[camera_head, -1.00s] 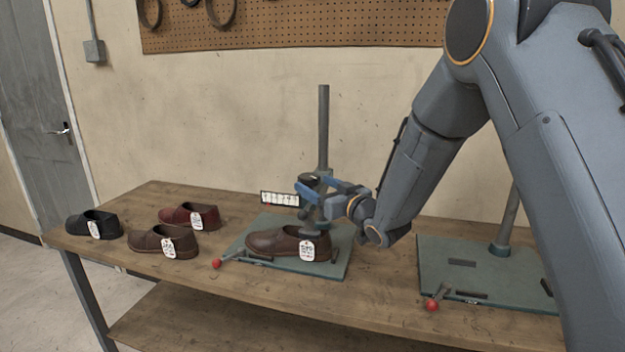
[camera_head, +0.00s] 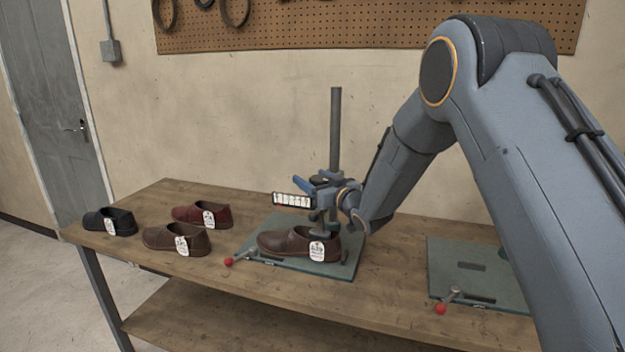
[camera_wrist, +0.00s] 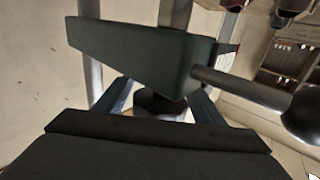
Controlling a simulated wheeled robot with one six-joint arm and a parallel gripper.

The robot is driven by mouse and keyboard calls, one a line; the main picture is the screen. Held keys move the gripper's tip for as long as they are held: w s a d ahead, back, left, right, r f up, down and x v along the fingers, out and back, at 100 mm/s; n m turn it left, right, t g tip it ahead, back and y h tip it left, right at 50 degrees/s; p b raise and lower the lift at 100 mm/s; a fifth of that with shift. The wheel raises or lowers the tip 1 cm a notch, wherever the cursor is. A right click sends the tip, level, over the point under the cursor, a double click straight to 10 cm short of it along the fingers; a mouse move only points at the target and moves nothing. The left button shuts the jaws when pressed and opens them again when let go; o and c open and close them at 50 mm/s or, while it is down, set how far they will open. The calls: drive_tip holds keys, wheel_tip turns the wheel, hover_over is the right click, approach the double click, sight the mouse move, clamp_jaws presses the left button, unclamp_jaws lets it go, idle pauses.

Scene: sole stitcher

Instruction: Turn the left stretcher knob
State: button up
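The left stretcher's post (camera_head: 336,130) rises from a green base plate (camera_head: 345,268). A brown shoe (camera_head: 285,240) with a white tag sits on the plate under the stretcher head. The stretcher's dark round knob (camera_wrist: 158,104) shows below the dark head block (camera_wrist: 140,55) in the wrist view. My gripper (camera_head: 313,186) is at the head, beside the post. In the wrist view its two fingers (camera_wrist: 160,102) stand apart, one on each side of the knob. Whether they press on it is not clear.
A black ball-ended lever (camera_wrist: 304,115) sticks out close to my right finger. A small display strip (camera_head: 291,200) is beside the head. Black, red and brown shoes (camera_head: 172,238) stand left. A second base plate (camera_head: 470,255) is right, with bare wood between.

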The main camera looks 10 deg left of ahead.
drive_tip(key=c, duration=0.8)
drive_tip(key=shift+c, duration=0.2)
drive_tip(key=shift+n+g+y+b, duration=0.3)
drive_tip(key=shift+g, duration=0.1)
drive_tip(key=shift+s+a+f+n+g+y+b, duration=0.1)
drive_tip(key=shift+n+g+y+b, duration=0.3)
drive_tip(key=shift+g, duration=0.1)
drive_tip(key=shift+s+a+n+g+y+b, duration=0.1)
drive_tip(key=shift+n+g+y+b, duration=0.2)
drive_tip(key=shift+n+g+b, duration=0.15)
drive_tip(key=shift+s+a+n+g+y+b, duration=0.1)
drive_tip(key=shift+s+n+g+y+b, duration=0.1)
drive_tip(key=shift+n+g+y+b, duration=0.5)
drive_tip(key=shift+s+a+n+g+y+p, duration=0.1)
drive_tip(key=shift+s+n+g, duration=0.25)
drive_tip(key=shift+g, duration=0.7)
drive_tip(key=shift+s+a+n+g+y+b, duration=0.1)
drive_tip(key=shift+n+g+y+b, duration=0.3)
drive_tip(key=shift+n+g, duration=0.4)
drive_tip(key=o, duration=1)
drive_tip(key=shift+o, duration=0.2)
